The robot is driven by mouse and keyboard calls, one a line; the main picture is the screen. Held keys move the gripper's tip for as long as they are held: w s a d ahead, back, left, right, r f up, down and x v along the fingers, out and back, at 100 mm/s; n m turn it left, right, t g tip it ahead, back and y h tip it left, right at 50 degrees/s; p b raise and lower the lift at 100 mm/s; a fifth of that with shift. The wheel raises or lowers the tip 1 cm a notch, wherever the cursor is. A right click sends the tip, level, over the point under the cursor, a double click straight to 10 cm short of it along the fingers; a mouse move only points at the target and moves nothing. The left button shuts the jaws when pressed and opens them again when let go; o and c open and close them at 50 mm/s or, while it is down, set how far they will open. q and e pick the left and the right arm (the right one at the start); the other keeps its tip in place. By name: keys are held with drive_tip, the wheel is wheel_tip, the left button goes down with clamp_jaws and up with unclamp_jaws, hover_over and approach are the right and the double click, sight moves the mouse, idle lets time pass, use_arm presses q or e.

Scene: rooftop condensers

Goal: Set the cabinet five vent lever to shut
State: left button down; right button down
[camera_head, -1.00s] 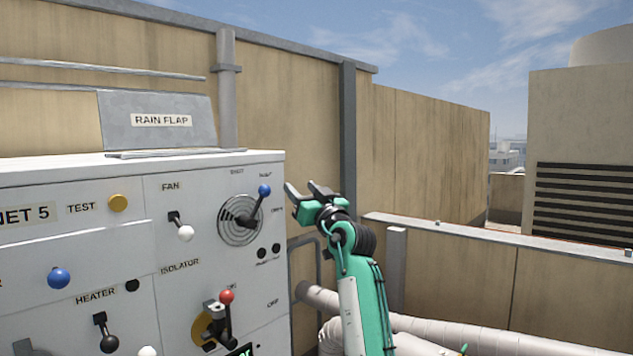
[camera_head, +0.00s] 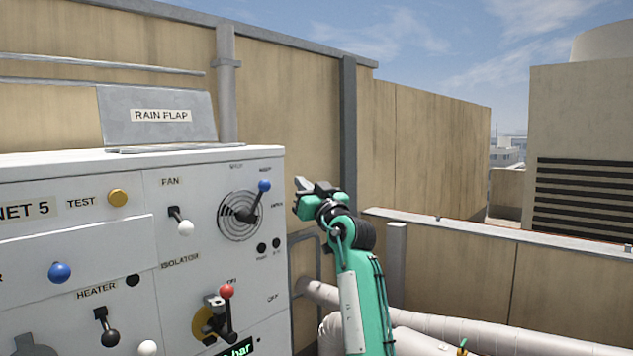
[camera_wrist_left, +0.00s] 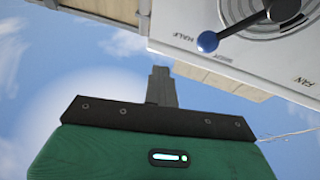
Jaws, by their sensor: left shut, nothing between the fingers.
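The vent lever (camera_head: 253,205) is a dark arm with a blue ball knob on a round louvred vent dial (camera_head: 228,222), at the upper right of cabinet five's white front. It slants up and right, with its knob by the HALF mark. SHUT is to the left of HALF along the top, and OPEN is lower right. In the left wrist view the blue knob (camera_wrist_left: 207,41) is at the upper right. My left gripper (camera_head: 300,185) is shut and empty, to the right of the knob and apart from it. My right gripper is out of view.
Below the dial is the red-knobbed isolator lever (camera_head: 228,308). The white-knobbed fan switch (camera_head: 181,221) is to its left. The rain flap (camera_head: 158,117) stands above the cabinet top. Pale pipes (camera_head: 470,325) run low at right. Open air lies right of the cabinet.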

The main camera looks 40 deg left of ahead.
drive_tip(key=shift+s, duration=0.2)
use_arm(q)
drive_tip(key=shift+w+f, duration=0.1)
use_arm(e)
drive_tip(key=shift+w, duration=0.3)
use_arm(q)
drive_tip(key=shift+s, duration=0.2)
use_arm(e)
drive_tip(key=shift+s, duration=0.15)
use_arm(q)
drive_tip(key=c, duration=2.1)
unclamp_jaws()
drive_tip(key=o, duration=1)
drive_tip(key=shift+c, duration=0.2)
drive_tip(key=shift+w, duration=0.1)
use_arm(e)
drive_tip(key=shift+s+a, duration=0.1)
